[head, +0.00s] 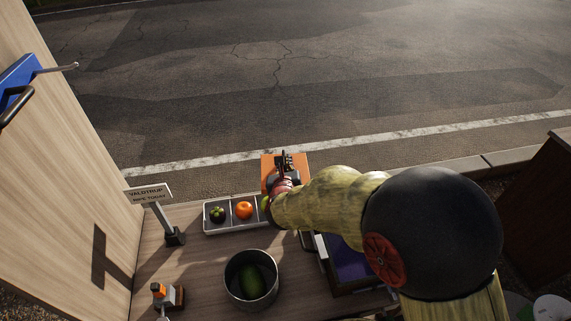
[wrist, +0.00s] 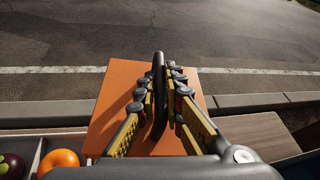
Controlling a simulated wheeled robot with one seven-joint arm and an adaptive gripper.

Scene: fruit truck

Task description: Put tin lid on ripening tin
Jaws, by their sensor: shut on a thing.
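The lid (head: 298,161) is a flat orange square with an upright dark handle, and it also shows in the wrist view (wrist: 112,123). My gripper (wrist: 160,95) is shut on the handle, with fingers on both sides of it. In the head view my gripper (head: 284,172) holds the lid near the counter's far edge, past the tray. The ripening tin (head: 231,287) is round, metal and open on the counter, nearer and to the left of my gripper. A dark green fruit (head: 251,281) lies inside it.
A tray (head: 231,228) holds a dark fruit (head: 217,215) and an orange (head: 243,210), between lid and tin. A sign (head: 150,195) stands left. A small orange-topped object (head: 159,291) stands left of the tin. A dark crate (head: 350,264) is right, partly behind my arm.

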